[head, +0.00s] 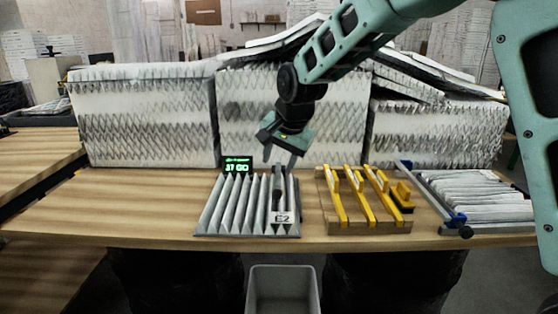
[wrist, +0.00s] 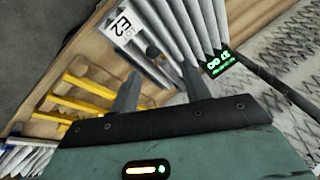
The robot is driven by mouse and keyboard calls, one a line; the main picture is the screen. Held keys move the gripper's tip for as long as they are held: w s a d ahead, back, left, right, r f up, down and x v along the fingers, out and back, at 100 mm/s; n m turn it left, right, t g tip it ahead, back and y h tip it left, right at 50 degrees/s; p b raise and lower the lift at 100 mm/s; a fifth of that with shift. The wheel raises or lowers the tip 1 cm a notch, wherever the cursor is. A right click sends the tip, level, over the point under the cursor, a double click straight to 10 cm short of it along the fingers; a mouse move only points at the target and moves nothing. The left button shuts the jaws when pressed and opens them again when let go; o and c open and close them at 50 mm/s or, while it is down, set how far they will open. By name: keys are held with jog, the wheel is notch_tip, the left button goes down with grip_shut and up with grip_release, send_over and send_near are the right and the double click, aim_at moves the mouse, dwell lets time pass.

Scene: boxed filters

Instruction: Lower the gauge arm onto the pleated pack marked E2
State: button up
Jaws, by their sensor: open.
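The grey pleated pack (head: 232,208) lies on the wooden bench, with a white E2 label (head: 282,217) at its front right corner. The label also shows in the wrist view (wrist: 121,28). A dark, narrow part with a rounded end, which looks like the gauge arm (head: 277,198), shows over the pack's right side; I cannot tell whether it touches the pleats. A dark round knob (wrist: 153,52) shows there in the wrist view. My gripper (head: 280,158) is open and empty, pointing down above the pack's back right part. Its two fingers (wrist: 160,73) are apart near the knob.
A small green-lit display (head: 237,165) stands behind the pack. A wooden rack with yellow bars (head: 352,198) is to its right, then a tray of white pleated packs (head: 480,195). Tall filter stacks (head: 145,115) line the back. A grey bin (head: 283,290) stands below the front edge.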

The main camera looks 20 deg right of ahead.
jog(key=d+r+m+p, duration=0.3)
jog(key=r+p, duration=0.1)
jog(key=p, duration=0.3)
jog(key=m+p, duration=0.1)
jog(key=p, duration=0.6)
send_near(279, 191)
jog(key=shift+y, duration=0.4)
jog(key=x, duration=0.9)
jog(key=shift+w+d+f, duration=0.15)
jog(key=shift+d+f, duration=0.05)
jog(key=shift+d, duration=0.05)
